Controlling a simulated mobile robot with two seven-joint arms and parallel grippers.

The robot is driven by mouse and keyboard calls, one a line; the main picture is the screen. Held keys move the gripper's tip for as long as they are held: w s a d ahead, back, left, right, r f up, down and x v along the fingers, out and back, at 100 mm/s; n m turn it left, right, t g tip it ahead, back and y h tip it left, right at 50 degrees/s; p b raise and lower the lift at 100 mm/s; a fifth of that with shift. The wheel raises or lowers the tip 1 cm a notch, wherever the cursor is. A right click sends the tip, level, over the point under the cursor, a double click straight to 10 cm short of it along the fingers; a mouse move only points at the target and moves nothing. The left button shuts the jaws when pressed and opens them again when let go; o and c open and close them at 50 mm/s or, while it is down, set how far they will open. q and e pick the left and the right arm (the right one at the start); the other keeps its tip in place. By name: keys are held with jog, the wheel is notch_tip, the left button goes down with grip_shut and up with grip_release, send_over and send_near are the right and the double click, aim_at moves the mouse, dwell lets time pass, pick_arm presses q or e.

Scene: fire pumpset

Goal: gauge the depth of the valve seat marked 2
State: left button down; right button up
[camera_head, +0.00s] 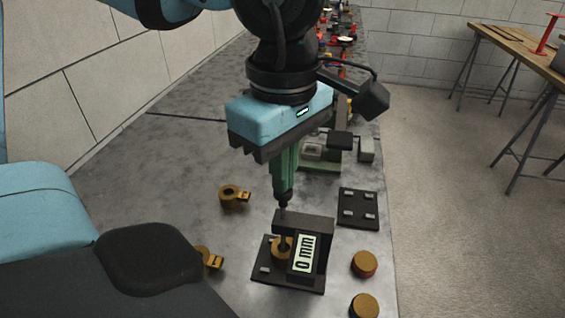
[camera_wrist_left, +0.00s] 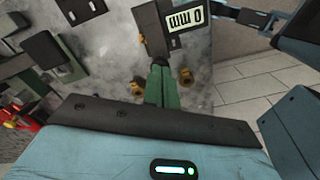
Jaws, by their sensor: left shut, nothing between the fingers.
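A black depth gauge (camera_head: 318,232) with a display reading "0 mm" stands on a dark plate (camera_head: 262,272). A brass part (camera_head: 279,246) shows under its crossbar; how they meet is partly hidden. The gauge also shows in the left wrist view (camera_wrist_left: 150,30). A brass ring with a tab (camera_head: 232,195) lies on the bench behind and left. Another brass piece (camera_head: 210,259) is partly hidden at the lower left. I cannot read any number on them. My left gripper (camera_head: 284,203) points down, shut and empty, close above the gauge; I cannot tell whether it touches.
Another dark plate (camera_head: 358,209) with small light pads lies right of the gauge. Two brass round caps (camera_head: 364,264) (camera_head: 364,306) stand near the bench's right edge. A green fixture (camera_head: 320,165) stands behind. Red-topped items crowd the far bench. A wall borders the left.

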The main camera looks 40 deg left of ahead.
pick_arm(q)
jog(key=shift+f+b, duration=0.6)
jog(key=shift+f, duration=0.15)
pick_arm(e)
jog(key=shift+s+f, duration=0.1)
jog(key=shift+f, duration=0.5)
pick_arm(q)
jog(key=shift+r, duration=0.1)
pick_arm(e)
jog(key=shift+r, duration=0.1)
